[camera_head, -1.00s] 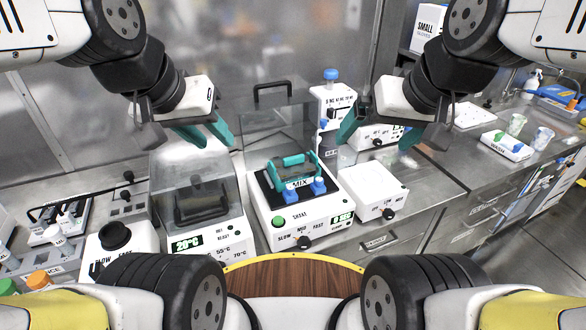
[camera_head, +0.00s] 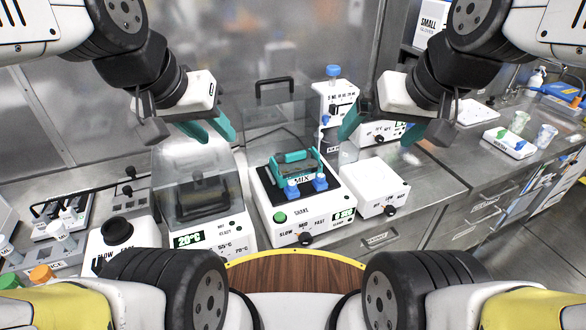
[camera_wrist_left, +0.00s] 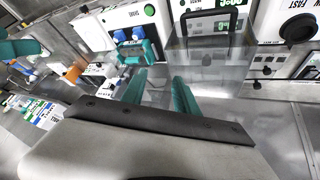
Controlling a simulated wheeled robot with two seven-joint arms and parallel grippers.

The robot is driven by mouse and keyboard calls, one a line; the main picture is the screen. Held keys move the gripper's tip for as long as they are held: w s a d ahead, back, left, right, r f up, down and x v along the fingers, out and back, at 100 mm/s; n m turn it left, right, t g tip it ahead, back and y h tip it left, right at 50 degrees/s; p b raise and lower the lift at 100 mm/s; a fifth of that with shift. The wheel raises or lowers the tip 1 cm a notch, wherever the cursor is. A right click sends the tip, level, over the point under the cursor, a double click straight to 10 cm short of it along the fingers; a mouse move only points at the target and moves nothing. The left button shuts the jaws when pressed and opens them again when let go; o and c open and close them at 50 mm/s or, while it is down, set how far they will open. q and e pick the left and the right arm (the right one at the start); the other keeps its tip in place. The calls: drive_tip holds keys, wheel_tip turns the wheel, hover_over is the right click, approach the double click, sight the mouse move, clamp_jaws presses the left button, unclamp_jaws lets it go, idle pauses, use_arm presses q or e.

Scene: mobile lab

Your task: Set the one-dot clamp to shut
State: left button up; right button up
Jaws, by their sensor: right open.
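The white shaker (camera_head: 302,216) stands at the middle of the bench. Its black platform carries a teal rack-like holder (camera_head: 296,163) and two blue clamps at the front, a left one (camera_head: 292,190) and a right one (camera_head: 320,183). Their dot marks are too small to read, so I cannot tell which is the one-dot clamp or how each is set. The shaker (camera_wrist_left: 112,20) also shows in the left wrist view. My left gripper (camera_head: 217,138) is open and empty, above and left of the shaker. My right gripper (camera_head: 373,140) is open and empty, above and right of it.
A clear-lidded heater (camera_head: 214,236) stands left of the shaker. A white box with a knob (camera_head: 377,186) stands right of it. A clear raised cover with a black handle (camera_head: 273,87) is behind the shaker. A wooden round-edged surface (camera_head: 295,275) is in front.

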use_arm(q)
drive_tip(key=c, duration=0.3)
drive_tip(key=shift+w+d+m, duration=0.25)
drive_tip(key=shift+m, duration=0.15)
drive_tip(key=c, duration=0.4)
drive_tip(key=w+d+f+m+g+y, duration=0.3)
drive_tip(key=w+d+m, duration=0.3)
drive_tip(key=d+m, duration=0.4)
drive_tip(key=shift+w+d+f+g, duration=0.25)
drive_tip(key=shift+d+f+g, duration=0.2)
drive_tip(key=shift+g, duration=0.45)
drive_tip(key=m+y, duration=0.3)
drive_tip(key=m, duration=0.6)
approach(292, 188)
drive_tip(key=d+r, duration=0.2)
drive_tip(key=d, duration=0.5)
drive_tip(key=shift+g+y, duration=0.3)
drive_tip(key=x, duration=1)
drive_tip(key=shift+w+d+f, duration=0.1)
drive_tip(key=shift+d+f, duration=0.05)
drive_tip(key=shift+d, duration=0.25)
drive_tip(key=a, duration=0.2)
drive_tip(key=shift+w+a, duration=0.25)
drive_tip(key=shift+a, duration=0.05)
drive_tip(key=shift+w+a, duration=0.2)
drive_tip(key=shift+a, duration=0.45)
